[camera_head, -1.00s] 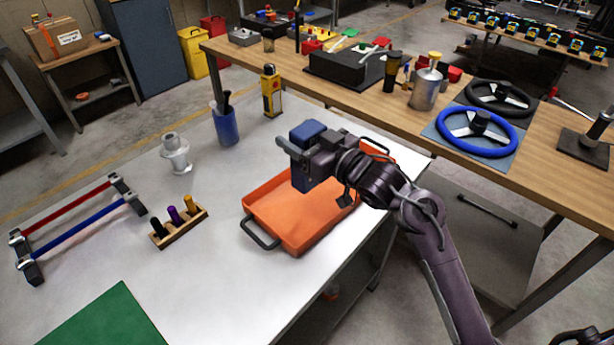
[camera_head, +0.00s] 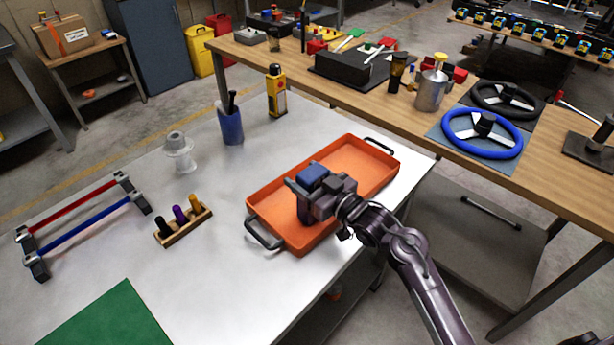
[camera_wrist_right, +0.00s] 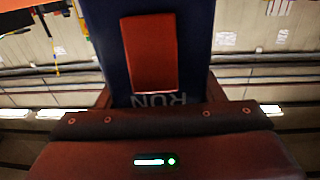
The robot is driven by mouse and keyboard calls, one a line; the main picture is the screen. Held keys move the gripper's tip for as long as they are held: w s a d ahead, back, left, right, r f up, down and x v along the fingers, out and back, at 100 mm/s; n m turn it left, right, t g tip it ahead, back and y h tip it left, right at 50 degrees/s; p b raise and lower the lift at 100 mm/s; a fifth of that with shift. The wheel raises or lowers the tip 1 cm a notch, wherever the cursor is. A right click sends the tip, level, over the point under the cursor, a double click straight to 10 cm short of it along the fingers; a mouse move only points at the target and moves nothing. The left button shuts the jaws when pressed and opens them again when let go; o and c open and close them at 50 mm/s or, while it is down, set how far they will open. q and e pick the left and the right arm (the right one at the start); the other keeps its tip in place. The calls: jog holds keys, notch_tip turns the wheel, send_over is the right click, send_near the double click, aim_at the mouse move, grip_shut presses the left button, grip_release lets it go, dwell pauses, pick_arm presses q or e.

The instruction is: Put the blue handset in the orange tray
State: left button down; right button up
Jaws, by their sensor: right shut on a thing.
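The blue handset (camera_head: 313,172) is upright in the jaws of my right gripper (camera_head: 308,188), inside the outline of the orange tray (camera_head: 365,158). Its lower part is mostly hidden by the gripper, and I cannot tell whether it touches the tray floor. In the right wrist view the handset (camera_wrist_right: 192,50) fills the middle between the fingers, with a red panel and the letters RUN. The orange tray lies on the white table with a black handle at each end. My left gripper is not in view.
A clear spool-like part (camera_head: 179,152), a wooden peg block (camera_head: 184,225) and a red-and-blue bar rack (camera_head: 85,222) are to the left. The tray's right half is empty.

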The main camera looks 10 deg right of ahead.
jog(key=shift+f, duration=0.1)
jog(key=o, duration=1.1)
jog(key=shift+o, duration=0.2)
jog(key=shift+s+d, duration=0.1)
jog(key=shift+s, duration=0.05)
jog(key=b+v, duration=0.1)
jog(key=v, duration=1)
jog(key=shift+s+d+b, duration=0.15)
jog(key=shift+s+b, duration=0.2)
jog(key=shift+b, duration=0.05)
